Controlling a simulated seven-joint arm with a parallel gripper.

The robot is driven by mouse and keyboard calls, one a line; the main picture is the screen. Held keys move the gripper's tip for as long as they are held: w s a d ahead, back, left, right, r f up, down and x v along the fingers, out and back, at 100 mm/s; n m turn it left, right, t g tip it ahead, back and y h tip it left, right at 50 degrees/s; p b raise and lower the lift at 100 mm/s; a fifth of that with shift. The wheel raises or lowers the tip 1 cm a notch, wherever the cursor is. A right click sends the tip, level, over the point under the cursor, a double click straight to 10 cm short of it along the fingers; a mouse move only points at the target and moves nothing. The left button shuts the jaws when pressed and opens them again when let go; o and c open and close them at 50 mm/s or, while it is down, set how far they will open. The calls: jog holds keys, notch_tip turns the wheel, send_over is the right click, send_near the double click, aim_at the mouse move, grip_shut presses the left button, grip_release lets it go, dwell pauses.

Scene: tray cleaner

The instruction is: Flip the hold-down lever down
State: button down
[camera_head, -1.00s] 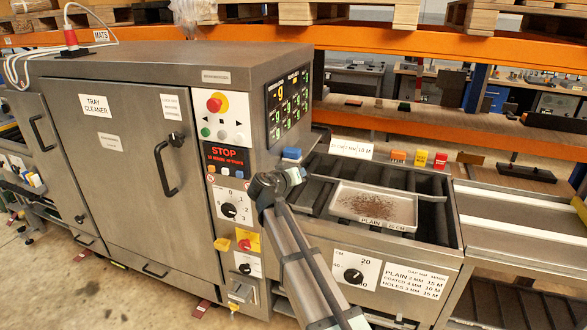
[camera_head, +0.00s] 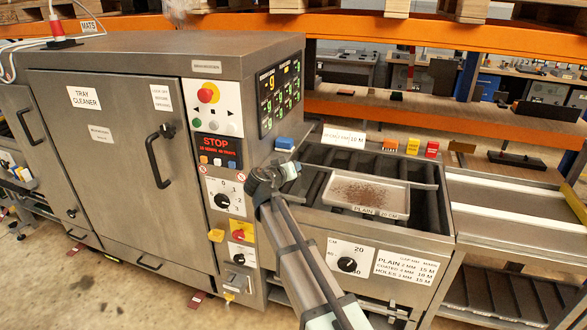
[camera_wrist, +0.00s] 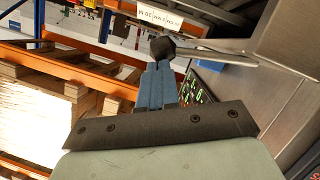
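The lever shows in the wrist view as a bare metal arm (camera_wrist: 215,55) with a dark ball knob (camera_wrist: 162,47) at its end. My gripper (camera_wrist: 158,68) has its blue-grey fingers close together, their tips right at the knob. I cannot tell whether they touch it. In the head view my gripper (camera_head: 289,170) is beside the right side of the tray cleaner cabinet (camera_head: 120,150), left of the tray (camera_head: 365,190).
The flat tray with brown bits lies on the dark infeed bed (camera_head: 430,225). A blue block (camera_head: 284,143) and a white label (camera_head: 343,138) are behind my gripper. The control panel with a red STOP display (camera_head: 217,146) is left of my arm. Orange shelving is behind.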

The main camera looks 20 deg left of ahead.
jog(key=w+r+v, duration=0.1)
jog(key=r+v, duration=0.1)
jog(key=v, duration=1.1)
jog(key=shift+a+r, duration=0.25)
jog(key=shift+a, duration=0.15)
jog(key=shift+n, duration=0.3)
